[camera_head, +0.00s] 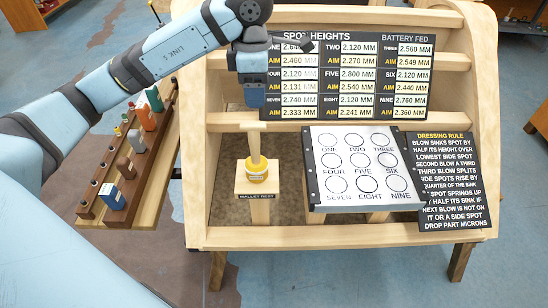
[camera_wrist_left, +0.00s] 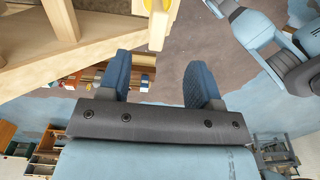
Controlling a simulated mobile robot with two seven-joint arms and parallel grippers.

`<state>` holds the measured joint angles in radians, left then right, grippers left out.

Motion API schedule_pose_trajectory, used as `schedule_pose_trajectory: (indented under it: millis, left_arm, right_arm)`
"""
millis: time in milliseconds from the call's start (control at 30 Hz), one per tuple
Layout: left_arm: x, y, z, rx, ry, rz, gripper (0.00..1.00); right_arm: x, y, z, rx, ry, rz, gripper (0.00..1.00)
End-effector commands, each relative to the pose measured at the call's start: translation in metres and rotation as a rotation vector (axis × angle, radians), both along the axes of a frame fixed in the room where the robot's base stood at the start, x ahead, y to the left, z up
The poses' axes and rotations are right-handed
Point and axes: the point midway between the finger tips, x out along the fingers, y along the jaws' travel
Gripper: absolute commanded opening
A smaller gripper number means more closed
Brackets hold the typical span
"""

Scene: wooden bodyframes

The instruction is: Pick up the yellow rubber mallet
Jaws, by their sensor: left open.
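The yellow rubber mallet (camera_head: 257,170) stands with its yellow head down on the wooden mallet rest (camera_head: 252,191). Its pale wooden handle points up. My left gripper (camera_head: 254,98) is above the handle's top in the head view, apart from the mallet head. In the left wrist view the two blue fingers of my left gripper (camera_wrist_left: 160,78) are spread with nothing between them. A yellow piece, seemingly the mallet (camera_wrist_left: 147,5), is cut off at that view's top edge. My right gripper is not in view.
A white panel with numbered circles (camera_head: 362,168) lies right of the mallet. A black spot-height board (camera_head: 347,77) stands behind, and a dressing rule board (camera_head: 450,180) is at right. A wooden rack (camera_head: 125,165) with bottles is at left. The wooden frame (camera_head: 350,237) surrounds the mallet.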

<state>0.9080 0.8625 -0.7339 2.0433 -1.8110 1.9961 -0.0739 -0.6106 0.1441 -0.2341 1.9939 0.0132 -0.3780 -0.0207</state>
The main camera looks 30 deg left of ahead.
Motion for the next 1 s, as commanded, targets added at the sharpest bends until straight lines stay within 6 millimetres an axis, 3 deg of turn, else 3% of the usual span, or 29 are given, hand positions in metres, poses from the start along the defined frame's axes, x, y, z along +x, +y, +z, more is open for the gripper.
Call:
schedule_pose_trajectory:
  millis: [167,500,767,1000]
  left_arm:
    - [0.001,0.005,-0.010,0.025,-0.005,0.008,0.58]
    - [0.000,0.005,-0.071,0.023,-0.003,0.008,0.58]
    - [-0.001,0.006,-0.089,0.021,-0.004,0.006,0.58]
    - [-0.006,0.007,-0.122,0.021,-0.004,0.006,0.58]
  right_arm:
    - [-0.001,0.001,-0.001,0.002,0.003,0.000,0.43]
    - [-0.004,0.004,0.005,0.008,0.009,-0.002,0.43]
    - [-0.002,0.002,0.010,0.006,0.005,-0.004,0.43]
    - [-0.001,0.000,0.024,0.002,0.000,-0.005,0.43]
